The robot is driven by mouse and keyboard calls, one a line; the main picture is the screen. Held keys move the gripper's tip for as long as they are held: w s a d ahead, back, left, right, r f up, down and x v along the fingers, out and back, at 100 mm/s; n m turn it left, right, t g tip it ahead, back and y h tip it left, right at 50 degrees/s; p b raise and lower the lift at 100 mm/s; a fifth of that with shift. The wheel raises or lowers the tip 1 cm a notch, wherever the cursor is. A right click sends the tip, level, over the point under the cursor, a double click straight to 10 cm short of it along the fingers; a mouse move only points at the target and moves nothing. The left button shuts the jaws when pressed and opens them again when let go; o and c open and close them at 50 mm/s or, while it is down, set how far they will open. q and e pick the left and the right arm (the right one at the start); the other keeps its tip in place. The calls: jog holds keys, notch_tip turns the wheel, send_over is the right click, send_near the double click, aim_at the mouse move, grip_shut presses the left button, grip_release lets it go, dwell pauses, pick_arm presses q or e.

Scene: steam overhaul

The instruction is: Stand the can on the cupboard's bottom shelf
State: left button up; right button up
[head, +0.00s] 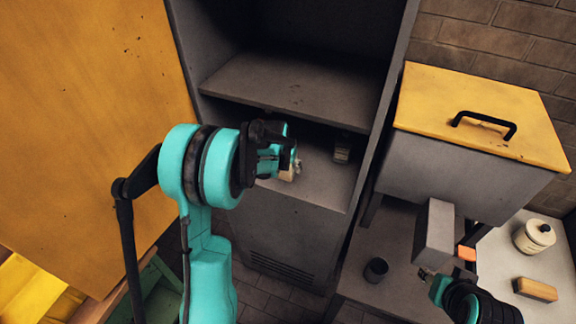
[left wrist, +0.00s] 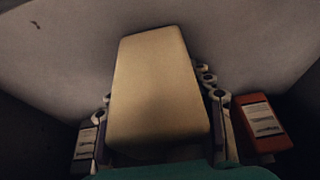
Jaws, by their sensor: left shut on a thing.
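The can (left wrist: 155,95) is a pale tan, slightly tapered block shape in the left wrist view, filling the middle between my fingers. My left gripper (head: 287,163) is shut on it inside the cupboard (head: 395,70), just above or at the bottom shelf (head: 325,182). In the head view only a small tan part shows beside the fingers. I cannot tell whether its base touches the shelf. My right gripper (head: 448,266) is at the lower right, away from the cupboard, beside a grey block; its jaws are unclear.
A small dark item with a pale band (head: 342,149) stands on the bottom shelf, right of my left gripper. The upper shelf (head: 295,88) overhangs. The yellow door (head: 90,120) is open at left. A yellow-lidded chest (head: 480,120), dark cup (head: 376,269) and white jar (head: 533,237) are at right.

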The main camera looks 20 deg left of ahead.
pick_arm(q)
jog(key=o, duration=1.5)
jog(key=shift+o, duration=0.3)
jog(key=shift+r, duration=0.25)
jog(key=p+v, duration=0.1)
jog(key=v, duration=0.1)
jog(key=shift+s+r, duration=0.15)
jog(key=shift+r, duration=0.1)
jog(key=s+p, duration=0.2)
jog(key=s, duration=1)
jog(key=s+d+r+t, duration=0.2)
jog(key=s+d+r, duration=1)
jog(key=s+d, duration=0.1)
jog(key=shift+s+r+m+t, duration=0.2)
jog(key=shift+r+m+t, duration=0.1)
jog(key=shift+t, duration=0.1)
